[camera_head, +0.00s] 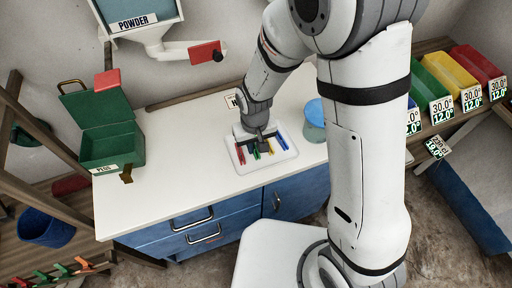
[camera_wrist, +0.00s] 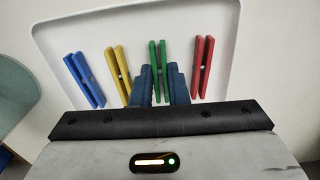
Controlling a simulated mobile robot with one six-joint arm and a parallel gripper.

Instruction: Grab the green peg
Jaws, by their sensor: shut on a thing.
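The green peg (camera_wrist: 158,58) lies in a white tray (camera_wrist: 140,22), its far end showing beyond my fingers. My gripper (camera_wrist: 161,82) has its two dark blue fingers on either side of this peg and is shut on it. The peg's near part is hidden by the fingers and the black gripper bar. A yellow peg (camera_wrist: 122,68) lies to its left, with a blue peg (camera_wrist: 85,78) further left. A red peg (camera_wrist: 202,62) lies to its right. In the head view my gripper (camera_head: 258,150) is low over the tray (camera_head: 244,170).
The white counter (camera_head: 170,190) is largely clear left of the tray. A green open box (camera_head: 108,147) labelled PEGS stands at its left end. A teal-blue container (camera_head: 314,118) stands close right of the tray. Coloured bins (camera_head: 447,72) line a shelf at right.

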